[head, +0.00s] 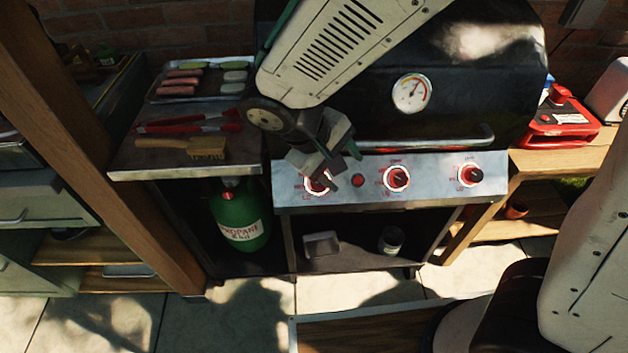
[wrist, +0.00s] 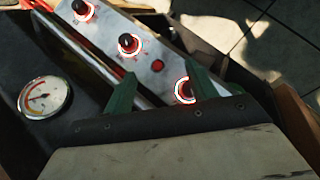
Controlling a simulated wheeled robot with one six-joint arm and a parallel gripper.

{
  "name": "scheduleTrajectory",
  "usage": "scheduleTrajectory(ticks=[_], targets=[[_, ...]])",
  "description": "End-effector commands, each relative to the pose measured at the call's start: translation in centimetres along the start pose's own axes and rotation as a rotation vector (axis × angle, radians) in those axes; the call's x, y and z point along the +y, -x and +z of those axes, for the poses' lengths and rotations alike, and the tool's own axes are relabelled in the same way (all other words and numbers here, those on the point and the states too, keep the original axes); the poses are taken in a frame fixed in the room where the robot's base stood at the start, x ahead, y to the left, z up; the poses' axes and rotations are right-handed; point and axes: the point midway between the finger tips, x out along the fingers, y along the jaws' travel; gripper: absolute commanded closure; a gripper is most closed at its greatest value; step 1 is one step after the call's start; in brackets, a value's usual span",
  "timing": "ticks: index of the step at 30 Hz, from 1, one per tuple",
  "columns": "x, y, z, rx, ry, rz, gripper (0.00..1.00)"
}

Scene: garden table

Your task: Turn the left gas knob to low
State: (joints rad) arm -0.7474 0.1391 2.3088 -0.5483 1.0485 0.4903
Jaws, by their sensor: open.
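The left gas knob (head: 318,185) is on the grill's metal front panel (head: 437,169), with a bright red-and-white ring around it. In the head view my gripper partly covers it, and its pointer setting cannot be read. My gripper (head: 341,172) is open and tilted down just in front of the panel, close to this knob. In the wrist view the left knob (wrist: 184,90) shows close beside the right-hand green finger, which partly hides it. Nothing is held between the fingers. Whether a finger touches the knob I cannot tell.
A small red button (head: 358,181), the middle knob (head: 396,178) and the right knob (head: 469,174) sit along the panel. The lid handle (head: 430,141) juts out above. A side shelf (head: 150,157) holds tongs, a brush and a food tray. A green propane bottle (head: 240,217) stands below.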

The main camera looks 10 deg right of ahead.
Motion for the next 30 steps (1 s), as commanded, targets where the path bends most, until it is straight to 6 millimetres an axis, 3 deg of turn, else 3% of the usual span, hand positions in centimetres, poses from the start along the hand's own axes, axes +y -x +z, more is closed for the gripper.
scheduleTrajectory(ticks=[1,3,9,14,24,30], targets=[[-1.8,-0.4,-1.6,0.02,0.027,0.037,0.43],[-3.2,-0.7,-3.6,0.066,0.018,0.08,0.43],[-5.7,-0.9,-7.6,0.177,-0.036,0.135,0.43],[-5.9,-2.0,-8.4,0.197,-0.049,0.142,0.43],[-5.1,-7.2,-9.4,0.193,-0.051,0.14,0.43],[-4.9,-8.4,-9.6,0.196,-0.05,0.139,0.43]])
